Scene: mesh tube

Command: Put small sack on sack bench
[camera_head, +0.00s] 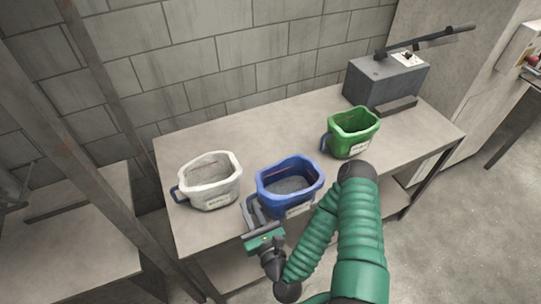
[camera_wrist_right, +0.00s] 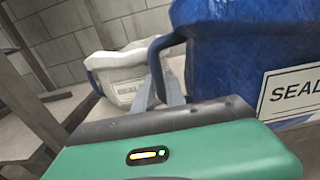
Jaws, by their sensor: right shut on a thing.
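Three open sacks are at a grey bench (camera_head: 330,125): a white one (camera_head: 210,188) at left, a blue one (camera_head: 290,208) in the middle and a green one (camera_head: 352,140) farther back at right. I cannot tell which is called small. My right gripper (camera_head: 254,213) is at the bench's front edge, left of the blue sack. It is shut on the blue sack's side handle (camera_wrist_right: 160,50). In the right wrist view the blue sack (camera_wrist_right: 225,60) fills the right side, and the white sack (camera_wrist_right: 120,75) stands behind. Whether the blue sack touches the bench is unclear. My left gripper is out of view.
A grey machine with a lever (camera_head: 388,82) stands at the bench's back right corner. A lower table (camera_head: 75,240) and upright posts (camera_head: 60,100) are at left. A block wall (camera_head: 220,60) is behind.

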